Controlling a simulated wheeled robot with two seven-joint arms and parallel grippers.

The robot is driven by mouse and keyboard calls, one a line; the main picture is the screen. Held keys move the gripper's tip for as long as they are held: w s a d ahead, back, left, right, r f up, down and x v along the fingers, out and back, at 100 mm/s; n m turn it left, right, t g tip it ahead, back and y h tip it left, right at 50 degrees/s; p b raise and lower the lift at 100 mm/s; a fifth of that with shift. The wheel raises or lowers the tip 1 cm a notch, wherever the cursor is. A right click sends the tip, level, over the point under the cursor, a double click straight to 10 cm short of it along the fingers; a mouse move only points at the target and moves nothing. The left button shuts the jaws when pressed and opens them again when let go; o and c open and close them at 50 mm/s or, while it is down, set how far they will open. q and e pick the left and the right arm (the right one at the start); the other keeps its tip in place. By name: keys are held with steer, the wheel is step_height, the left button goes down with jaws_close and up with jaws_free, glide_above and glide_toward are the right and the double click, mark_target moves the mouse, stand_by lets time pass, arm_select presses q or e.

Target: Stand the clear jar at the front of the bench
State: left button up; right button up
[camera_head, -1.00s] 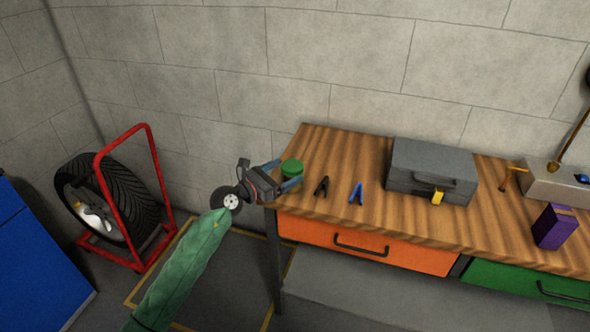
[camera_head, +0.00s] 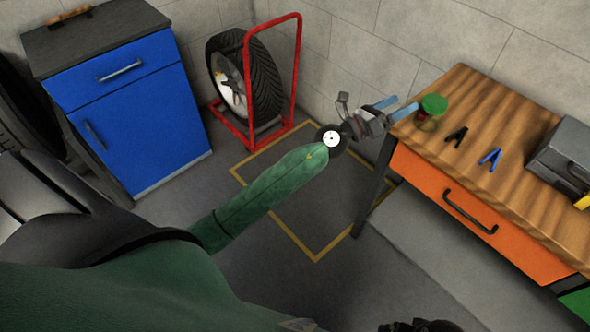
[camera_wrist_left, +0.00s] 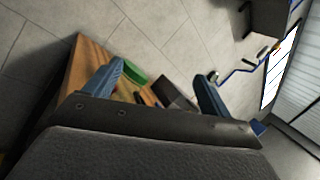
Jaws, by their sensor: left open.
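The clear jar (camera_head: 426,123) with a green lid (camera_head: 434,104) stands upright on the wooden bench (camera_head: 488,95), near its left end. My left gripper (camera_head: 407,102) is open and empty. Its blue fingers point at the jar from the left, with the tips just short of the lid in the head view. In the left wrist view the green lid (camera_wrist_left: 135,82) shows between the spread fingers of the left gripper (camera_wrist_left: 160,72), nearer one finger. The jar's body is largely hidden there.
A black clamp (camera_head: 455,137) and a blue clamp (camera_head: 490,158) lie right of the jar. A grey toolbox (camera_head: 560,150) stands farther right. An orange drawer (camera_head: 470,215) is under the bench top. A red tyre stand (camera_head: 298,70) and blue cabinet (camera_head: 130,120) stand left.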

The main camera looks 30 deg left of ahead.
arm_select(q)
steer(key=s+a+f+n+g+y, duration=0.2)
steer(key=s+a+f+n+y, duration=0.55)
steer(key=n, duration=0.75)
steer(key=s+a+f+n+g+y, duration=0.2)
steer(key=s+a+f+n+y, duration=0.3)
steer(key=s+f+n+y, duration=0.7)
steer(key=s+d+f+n+g+h, duration=0.2)
steer(key=s+f+g, duration=0.1)
steer(key=s, duration=0.4)
steer(key=s+d+f+n+g+h, duration=0.2)
steer(key=s+f+n+g+h, duration=0.1)
steer(key=s+g, duration=0.2)
steer(key=s+d+f+n+g+h, duration=0.2)
steer(key=s+f+n+g, duration=0.1)
steer(key=s, duration=0.7)
steer(key=shift+d+f+g, duration=0.3)
steer(key=shift+f+g, duration=0.15)
steer(key=shift+g, duration=0.05)
steer(key=shift+h, duration=0.25)
